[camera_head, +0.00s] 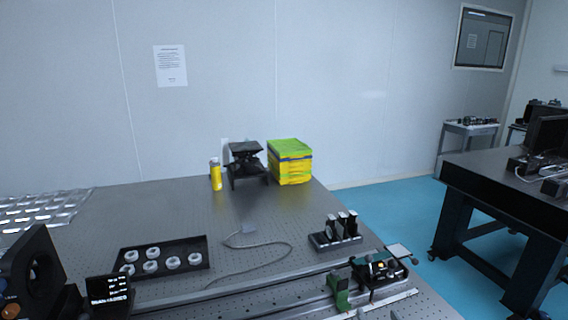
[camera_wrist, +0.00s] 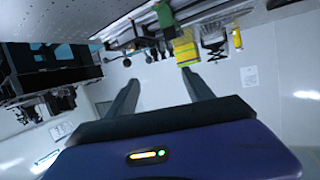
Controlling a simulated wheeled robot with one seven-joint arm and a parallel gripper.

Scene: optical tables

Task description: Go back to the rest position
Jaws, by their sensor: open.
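My gripper (camera_wrist: 160,79) shows in the wrist view, with its two dark fingers spread apart and nothing between them. The wrist picture is upside down, and the gripper hangs in free air, apart from the table (camera_wrist: 240,9) at the top of that view. My gripper does not show in the head view. In the head view the perforated optical table (camera_head: 190,222) fills the lower half.
A black tray (camera_head: 163,270) with white rings, a holder (camera_head: 336,242), a yellow-green box stack (camera_head: 290,162), a black lab jack (camera_head: 247,160) and a yellow bottle (camera_head: 215,175) stand on the table. A rail with a green mount (camera_head: 340,290) lies in front. Blue floor (camera_head: 395,215) is clear at right.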

